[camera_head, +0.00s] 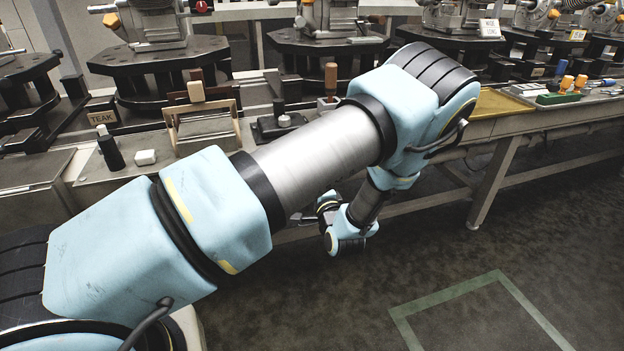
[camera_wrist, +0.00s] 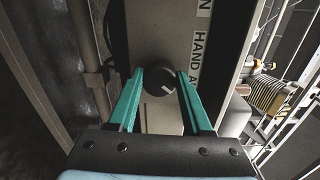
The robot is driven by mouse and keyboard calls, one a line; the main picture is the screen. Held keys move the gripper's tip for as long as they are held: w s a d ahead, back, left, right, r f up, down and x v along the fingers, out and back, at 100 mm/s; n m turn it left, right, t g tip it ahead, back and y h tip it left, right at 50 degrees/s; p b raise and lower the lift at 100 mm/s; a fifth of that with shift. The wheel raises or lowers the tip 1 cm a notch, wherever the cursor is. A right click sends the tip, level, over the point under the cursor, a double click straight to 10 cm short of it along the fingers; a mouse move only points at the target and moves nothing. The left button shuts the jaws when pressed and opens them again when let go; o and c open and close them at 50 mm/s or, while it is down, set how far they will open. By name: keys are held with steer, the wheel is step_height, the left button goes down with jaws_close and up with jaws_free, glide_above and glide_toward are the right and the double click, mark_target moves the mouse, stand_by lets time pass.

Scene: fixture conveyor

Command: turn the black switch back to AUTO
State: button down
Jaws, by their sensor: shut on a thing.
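The black switch (camera_wrist: 157,80) is a round knob on a grey panel (camera_wrist: 160,30) in the wrist view. A pale pointer line shows on its face, toward the lower right in the picture. My gripper (camera_wrist: 160,75) has its two teal fingers on either side of the knob and is shut on it. White labels beside it read "HAND" (camera_wrist: 198,48) and a cut-off "A"; the rest of that word is hidden by the right finger. In the head view my arm covers the switch and the panel.
A long workbench (camera_head: 490,130) crosses the head view, with dark machine fixtures (camera_head: 160,65) behind it. A "TEAK" sign (camera_head: 102,116), a wooden frame (camera_head: 203,125) and a black bottle (camera_head: 110,150) stand at left. The floor at lower right is clear, with a green marked outline (camera_head: 455,292).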

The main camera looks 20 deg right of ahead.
stand_by(0.4)
steer(key=shift+c, duration=1.6)
jaws_free()
steer(key=s+a, duration=0.1)
steer(key=s, duration=0.9)
steer(key=shift+s+a+b, duration=0.15)
steer(key=shift+s+b, duration=0.15)
steer(key=shift+s, duration=0.1)
